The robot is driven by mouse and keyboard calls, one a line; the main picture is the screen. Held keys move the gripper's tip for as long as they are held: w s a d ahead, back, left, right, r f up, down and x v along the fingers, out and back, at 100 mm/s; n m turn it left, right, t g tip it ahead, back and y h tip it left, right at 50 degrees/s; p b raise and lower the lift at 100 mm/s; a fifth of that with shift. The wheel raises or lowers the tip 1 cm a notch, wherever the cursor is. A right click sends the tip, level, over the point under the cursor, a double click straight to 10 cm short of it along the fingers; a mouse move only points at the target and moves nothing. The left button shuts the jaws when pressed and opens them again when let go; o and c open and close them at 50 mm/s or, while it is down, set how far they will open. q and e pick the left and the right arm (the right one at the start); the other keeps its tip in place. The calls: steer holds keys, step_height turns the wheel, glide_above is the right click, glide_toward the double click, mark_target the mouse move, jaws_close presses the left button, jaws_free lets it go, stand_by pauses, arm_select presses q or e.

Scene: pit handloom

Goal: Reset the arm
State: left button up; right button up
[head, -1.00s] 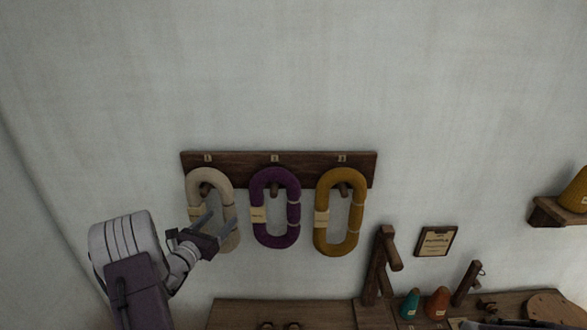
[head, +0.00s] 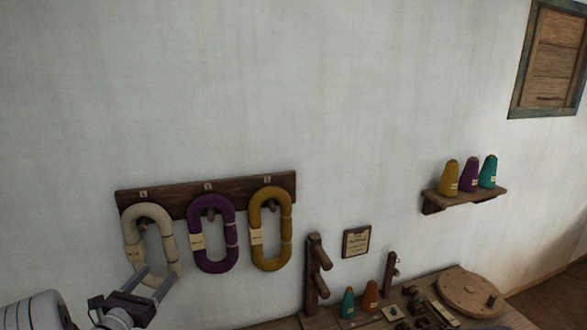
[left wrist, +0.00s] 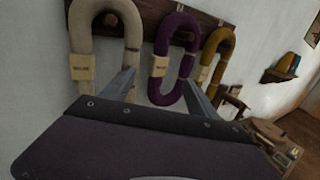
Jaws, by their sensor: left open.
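My left gripper (head: 151,283) is at the lower left in the head view, in front of the lower end of the cream hank (head: 148,243). Its two fingers are spread with nothing between them. In the left wrist view the fingers (left wrist: 160,92) point up toward the wall, and the purple hank (left wrist: 173,58) shows beyond the gap. Whether a finger touches the cream hank cannot be told. The purple hank (head: 212,236) and mustard hank (head: 270,228) hang beside it on the peg board (head: 178,201). My right gripper is not in view.
A bench (head: 270,324) with a wooden post (head: 316,275), cones and a round board (head: 469,291) lies below. A wall shelf (head: 474,199) holds three cones. A label plaque (head: 356,242) hangs on the wall.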

arm_select(q)
steer(key=s+d+r+m+g+h+b, duration=0.15)
steer(key=d+m+g+h, duration=0.4)
steer(key=d, duration=1.25)
steer(key=s+d+f+m+g+h+b, duration=0.2)
steer(key=s+d+f+m+g, duration=0.15)
steer(key=s+d+m, duration=0.35)
steer(key=s+d+f+m+g+h+b, duration=0.1)
steer(key=s+d+f+m+g+h, duration=0.25)
steer(key=d, duration=0.55)
steer(key=s+a+f+m+g+y+b, duration=0.1)
steer(key=s+f+m+g+y, duration=0.25)
steer(key=s, duration=0.35)
steer(key=s+f+m+g+y+b, duration=0.1)
steer(key=s+f+m+g+y, duration=0.2)
steer(key=s+f+m, duration=0.3)
steer(key=s+a+f+m+t+y, duration=0.1)
steer(key=a+f+m+y, duration=0.3)
steer(key=a, duration=0.9)
steer(key=m+t+y, duration=0.1)
steer(key=m+y, duration=0.2)
steer(key=m, duration=0.1)
steer(key=shift+s+a+f, duration=0.15)
steer(key=shift+a, duration=0.15)
